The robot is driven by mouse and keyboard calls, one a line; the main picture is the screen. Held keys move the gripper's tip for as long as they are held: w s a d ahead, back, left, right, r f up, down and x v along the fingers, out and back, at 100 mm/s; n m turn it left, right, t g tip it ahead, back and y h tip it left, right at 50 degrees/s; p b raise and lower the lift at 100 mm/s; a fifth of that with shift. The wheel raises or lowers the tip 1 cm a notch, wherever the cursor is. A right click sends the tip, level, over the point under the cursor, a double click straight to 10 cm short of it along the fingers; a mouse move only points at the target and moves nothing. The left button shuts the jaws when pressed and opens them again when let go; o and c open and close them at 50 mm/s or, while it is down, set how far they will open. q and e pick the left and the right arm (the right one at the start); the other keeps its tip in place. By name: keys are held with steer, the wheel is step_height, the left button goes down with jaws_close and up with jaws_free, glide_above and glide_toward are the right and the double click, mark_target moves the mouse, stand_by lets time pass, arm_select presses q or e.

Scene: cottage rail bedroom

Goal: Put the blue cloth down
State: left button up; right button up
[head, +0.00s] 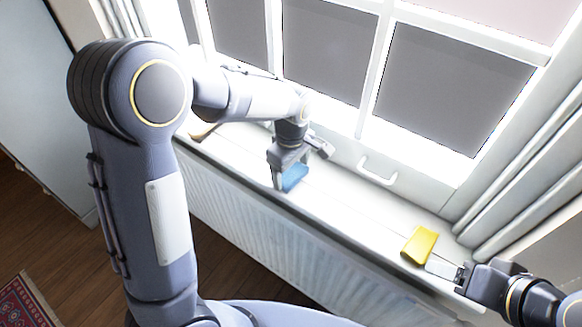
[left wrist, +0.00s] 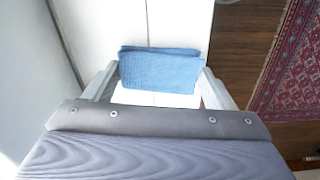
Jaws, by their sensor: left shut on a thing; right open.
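The blue cloth (head: 294,177) is a folded rectangle at the window sill (head: 335,213). My left gripper (head: 281,180) is shut on the blue cloth; in the left wrist view the cloth (left wrist: 160,70) spans between the two fingertips. The cloth is over or on the white sill; I cannot tell whether it touches the surface. My right gripper (head: 442,270) is open at the right end of the sill, close beside a yellow block-like thing (head: 420,245).
The window (head: 330,45) with a white handle (head: 377,171) stands behind the sill. A ribbed white radiator (head: 240,217) is below its front edge. Curtains (head: 530,170) hang at the right. The sill between cloth and yellow thing is clear. A red rug (head: 27,302) lies on the floor.

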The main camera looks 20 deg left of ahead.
arm_select(q)
steer(key=shift+f, duration=0.2)
steer(key=o, duration=1)
steer(key=shift+o, duration=0.2)
